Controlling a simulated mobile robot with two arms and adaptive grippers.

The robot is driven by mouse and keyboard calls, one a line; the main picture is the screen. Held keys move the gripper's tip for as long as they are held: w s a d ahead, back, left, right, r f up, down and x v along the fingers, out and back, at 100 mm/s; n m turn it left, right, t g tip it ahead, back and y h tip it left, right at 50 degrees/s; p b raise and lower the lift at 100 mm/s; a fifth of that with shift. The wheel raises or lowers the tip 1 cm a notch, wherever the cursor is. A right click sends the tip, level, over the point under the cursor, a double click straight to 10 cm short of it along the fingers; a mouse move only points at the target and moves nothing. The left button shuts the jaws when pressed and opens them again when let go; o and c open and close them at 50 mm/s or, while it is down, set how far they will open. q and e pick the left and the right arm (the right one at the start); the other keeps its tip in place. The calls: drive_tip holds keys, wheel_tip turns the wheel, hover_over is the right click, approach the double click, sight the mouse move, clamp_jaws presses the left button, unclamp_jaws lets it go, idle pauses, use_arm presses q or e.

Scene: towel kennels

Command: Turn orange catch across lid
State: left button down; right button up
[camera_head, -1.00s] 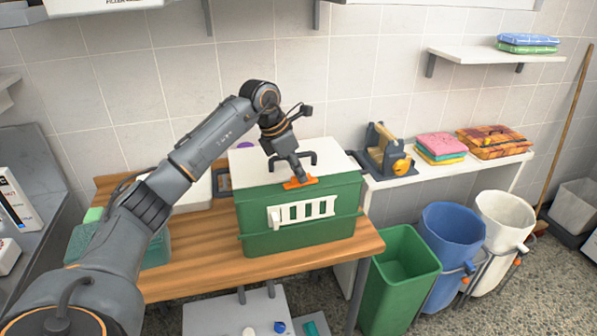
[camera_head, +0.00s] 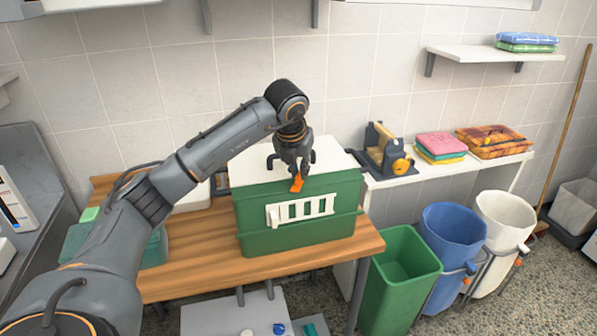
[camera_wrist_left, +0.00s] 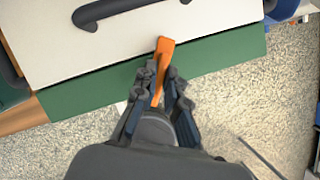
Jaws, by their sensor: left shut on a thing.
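The orange catch (camera_head: 296,184) is at the front edge of the green box (camera_head: 255,240). It points across the seam between the white lid (camera_head: 247,176) and the green front rim. My left gripper (camera_head: 297,175) is shut on the catch from above. In the left wrist view the catch (camera_wrist_left: 163,62) stands between the two fingers (camera_wrist_left: 160,97), with its far end over the edge of the white lid (camera_wrist_left: 110,60). The lid's dark handle is partly hidden behind my gripper. My right gripper is in neither view.
The box stands on a wooden table (camera_head: 195,255). A green bin (camera_head: 390,300), a blue bin (camera_head: 450,240) and a white bin (camera_head: 505,222) stand to the right. A shelf behind holds a dark holder (camera_head: 385,150) and folded towels (camera_head: 440,147).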

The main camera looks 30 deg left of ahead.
use_arm(q)
drive_tip(key=n+y, duration=0.1)
drive_tip(key=n, duration=0.2)
drive_tip(key=n+g+y+b, duration=0.1)
drive_tip(key=n, duration=0.2)
drive_tip(key=shift+w+d, duration=0.1)
drive_tip(key=shift+d, duration=0.05)
drive_tip(key=shift+r+n+g, duration=0.1)
drive_tip(key=shift+n+g, duration=0.2)
drive_tip(key=shift+n, duration=0.1)
drive_tip(key=c, duration=1.4)
unclamp_jaws()
drive_tip(key=v, duration=1.2)
